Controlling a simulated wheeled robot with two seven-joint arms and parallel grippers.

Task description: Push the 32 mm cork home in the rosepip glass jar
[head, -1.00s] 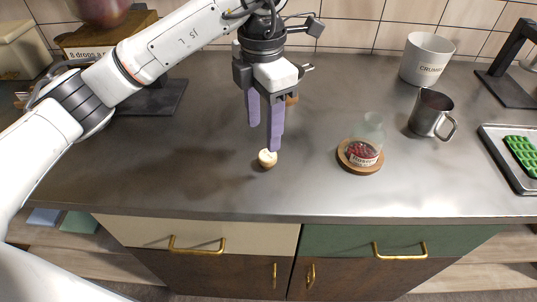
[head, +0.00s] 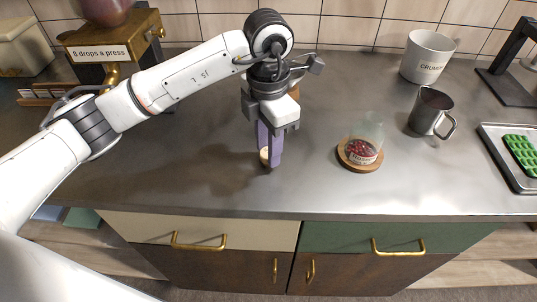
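The small pale cork (head: 264,155) is on the counter near its front edge, partly hidden by a finger. My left gripper (head: 269,156) points down with its purple fingertips low around the cork, one finger on each side. I cannot tell whether the fingers press on it. The rosepip glass jar (head: 365,138) stands upright to the right on a round wooden coaster (head: 359,168). It holds red contents behind a pale label, and no stopper shows in its mouth. My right gripper is not in view.
A metal mug (head: 430,110) and a white crumbs pot (head: 427,57) stand behind and right of the jar. A tray with a green mould (head: 521,153) is at far right. A brass dispenser (head: 112,42) stands at back left. The counter between cork and jar is clear.

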